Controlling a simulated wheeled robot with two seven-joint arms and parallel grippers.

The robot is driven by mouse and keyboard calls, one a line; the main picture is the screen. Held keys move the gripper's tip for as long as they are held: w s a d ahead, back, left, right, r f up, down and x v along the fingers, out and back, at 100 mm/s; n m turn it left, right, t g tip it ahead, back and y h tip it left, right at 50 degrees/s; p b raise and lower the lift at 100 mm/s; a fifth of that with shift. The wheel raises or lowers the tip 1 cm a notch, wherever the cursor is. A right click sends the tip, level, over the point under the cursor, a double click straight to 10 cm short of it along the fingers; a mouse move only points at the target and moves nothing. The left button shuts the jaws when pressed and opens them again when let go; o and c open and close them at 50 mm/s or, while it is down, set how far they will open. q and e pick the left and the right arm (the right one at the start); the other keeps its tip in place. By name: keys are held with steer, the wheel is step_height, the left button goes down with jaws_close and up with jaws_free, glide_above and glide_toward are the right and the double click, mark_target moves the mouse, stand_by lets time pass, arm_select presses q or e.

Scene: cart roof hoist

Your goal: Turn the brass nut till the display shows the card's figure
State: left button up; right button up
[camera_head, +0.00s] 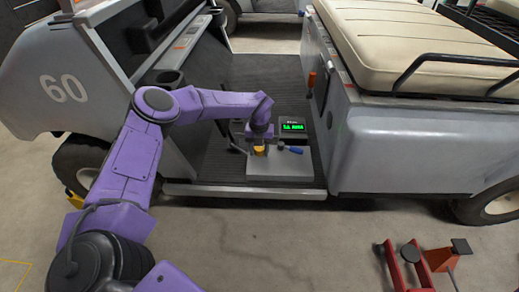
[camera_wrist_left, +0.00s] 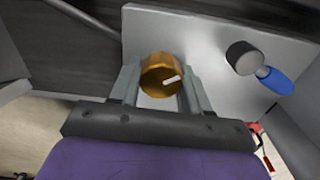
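The brass nut (camera_wrist_left: 161,75) sits on a pale grey block (camera_head: 262,167) on the cart's floor. A white mark on the nut's top points right and slightly up in the left wrist view. My left gripper (camera_head: 259,146) comes down over the nut, with one finger on each side; both fingers appear to touch it. In the head view the nut (camera_head: 259,150) is partly hidden by the gripper. A black display (camera_head: 293,128) with green digits stands just behind and right of the block; its figure is too small to read surely. I cannot make out a card. My right gripper is not in view.
Red stands (camera_head: 425,262) are on the floor at lower right.

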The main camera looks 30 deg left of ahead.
mark_target(259, 148)
arm_select(q)
steer(key=o, duration=0.3)
step_height(259, 148, up, 10)
steer(key=p, duration=0.3)
steer(key=shift+r+p, duration=0.25)
steer(key=shift+p, duration=0.05)
